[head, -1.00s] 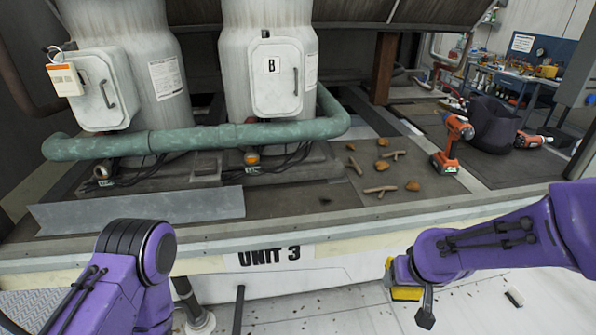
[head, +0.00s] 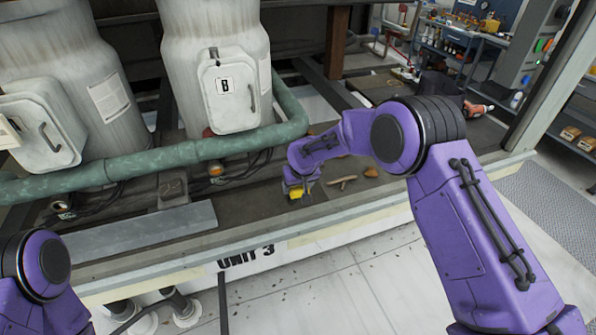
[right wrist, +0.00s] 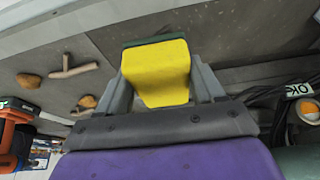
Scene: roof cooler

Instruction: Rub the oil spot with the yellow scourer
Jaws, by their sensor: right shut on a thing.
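The yellow scourer (head: 296,194) is in my right gripper (head: 298,184), over the dark deck in front of the green pipe. In the right wrist view the scourer (right wrist: 155,72) fills the space between the two grey fingers of my right gripper (right wrist: 163,88). Its dark green edge faces the deck. I cannot tell whether it touches the deck. I cannot make out the oil spot; the scourer or my arm may hide it. My left arm shows at the lower left of the head view, but its gripper is out of the picture.
Sticks (head: 341,181) and brown lumps (head: 371,172) lie on the deck right of my gripper. The green pipe (head: 150,160) runs behind it. A loose grey metal strip (head: 150,230) lies to the left. An orange drill (right wrist: 12,140) shows at the wrist view's left edge.

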